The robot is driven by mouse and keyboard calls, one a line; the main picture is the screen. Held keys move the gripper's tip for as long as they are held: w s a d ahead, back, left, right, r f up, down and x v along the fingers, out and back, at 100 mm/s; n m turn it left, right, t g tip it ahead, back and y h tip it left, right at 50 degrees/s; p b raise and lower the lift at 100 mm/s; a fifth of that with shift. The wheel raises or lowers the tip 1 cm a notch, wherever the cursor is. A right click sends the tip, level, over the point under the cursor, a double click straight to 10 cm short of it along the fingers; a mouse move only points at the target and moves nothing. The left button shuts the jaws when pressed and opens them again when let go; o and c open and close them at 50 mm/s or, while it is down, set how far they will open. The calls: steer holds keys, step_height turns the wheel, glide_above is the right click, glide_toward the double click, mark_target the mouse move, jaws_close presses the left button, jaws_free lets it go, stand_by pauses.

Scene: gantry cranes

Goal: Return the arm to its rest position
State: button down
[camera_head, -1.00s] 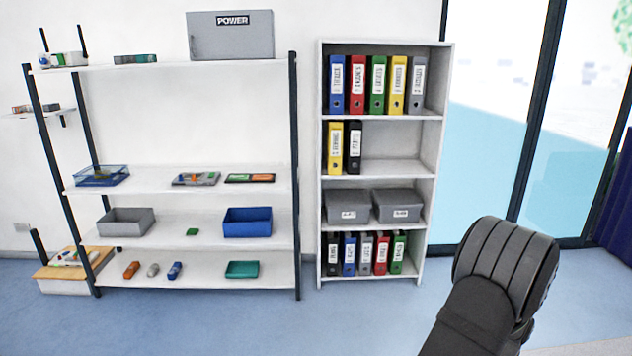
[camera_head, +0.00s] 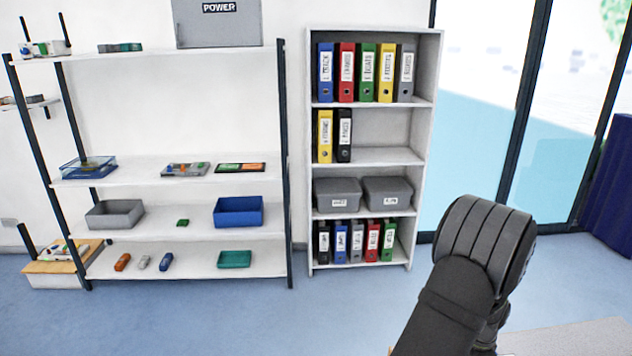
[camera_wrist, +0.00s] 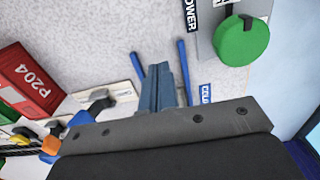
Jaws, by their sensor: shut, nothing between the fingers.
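My gripper (camera_wrist: 160,86) shows in the wrist view as two grey-blue fingers standing close together, shut with nothing between them. It points toward a pale speckled surface, apart from the objects around it. In the head view only a dark, rounded part of my own arm shows at the lower right, in front of the floor and window. My fingertips are not visible there.
The head view shows an open shelf rack (camera_head: 140,58) with trays and small items, and a white bookcase (camera_head: 432,110) with binders and grey bins. Blue floor (camera_head: 200,325) in front is clear.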

steer(key=a, duration=0.6)
steer(key=c, duration=0.8)
jaws_free()
steer(key=o, duration=0.4)
steer(key=shift+s+d+r, duration=0.15)
steer(key=shift+d+r, duration=0.05)
steer(key=o, duration=0.4)
steer(key=s+d+r+t, duration=0.2)
steer(key=s+d+r, duration=0.4)
steer(key=s+r, duration=0.4)
steer(key=shift+s+d+m+y, duration=0.3)
steer(key=shift+s+d, duration=0.1)
steer(key=s+d+r+t, duration=0.2)
steer(key=s+r+t, duration=0.1)
steer(key=s+r, duration=0.7)
steer(key=x, duration=1)
steer(key=shift+d, duration=0.4)
steer(key=shift+f, duration=0.15)
